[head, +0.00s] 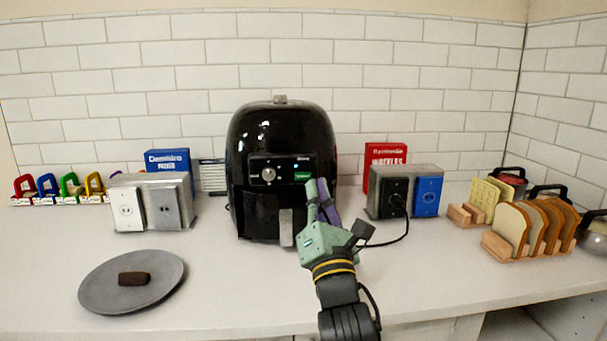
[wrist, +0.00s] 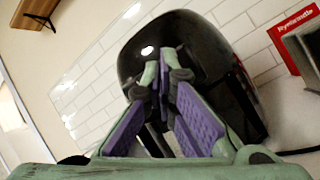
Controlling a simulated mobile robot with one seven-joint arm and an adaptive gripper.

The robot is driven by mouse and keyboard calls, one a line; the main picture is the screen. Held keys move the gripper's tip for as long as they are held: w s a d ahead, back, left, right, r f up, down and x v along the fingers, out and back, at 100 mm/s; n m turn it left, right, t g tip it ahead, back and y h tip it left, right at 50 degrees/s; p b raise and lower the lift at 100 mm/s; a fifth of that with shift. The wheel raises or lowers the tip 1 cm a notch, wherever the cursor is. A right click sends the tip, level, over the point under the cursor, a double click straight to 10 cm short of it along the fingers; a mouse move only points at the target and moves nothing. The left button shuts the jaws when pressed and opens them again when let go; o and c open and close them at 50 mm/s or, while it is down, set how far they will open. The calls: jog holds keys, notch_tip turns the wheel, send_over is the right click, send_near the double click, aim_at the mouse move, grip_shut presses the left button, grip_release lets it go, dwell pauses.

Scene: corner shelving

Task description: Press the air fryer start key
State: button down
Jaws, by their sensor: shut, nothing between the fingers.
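The black air fryer (head: 262,130) stands against the tiled wall in the middle of the counter. Its front panel has a silver knob (head: 268,174) and a small green key (head: 302,175) to the right of it. My gripper (head: 318,183) is shut and empty, with its fingertips just to the right of the green key. I cannot tell whether they touch the panel. In the wrist view, my gripper (wrist: 163,70) points at the dark air fryer body (wrist: 205,45), and its fingers hide the panel.
A grey plate (head: 95,290) with a brown block lies at front left. Outlet boxes (head: 122,215) (head: 388,185) flank the fryer; a black cord runs from the right one. Bread racks (head: 505,253) stand at right. The counter in front of the fryer is mostly clear.

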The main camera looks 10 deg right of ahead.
jog(key=p, duration=0.1)
send_near(306, 164)
notch_tip(306, 164, up, 3)
jog(key=w, duration=0.2)
jog(key=shift+w+a+f, duration=0.1)
jog(key=shift+w+a, duration=0.05)
jog(key=shift+w, duration=0.8)
jog(key=shift+w+f, duration=0.1)
jog(key=shift+w, duration=0.05)
dwell(0.4)
jog(key=shift+w+b, duration=0.25)
jog(key=shift+b, duration=0.1)
jog(key=shift+w, duration=0.35)
dwell(0.4)
jog(key=shift+s, duration=0.1)
jog(key=shift+s+b, duration=0.65)
jog(key=shift+b, duration=0.1)
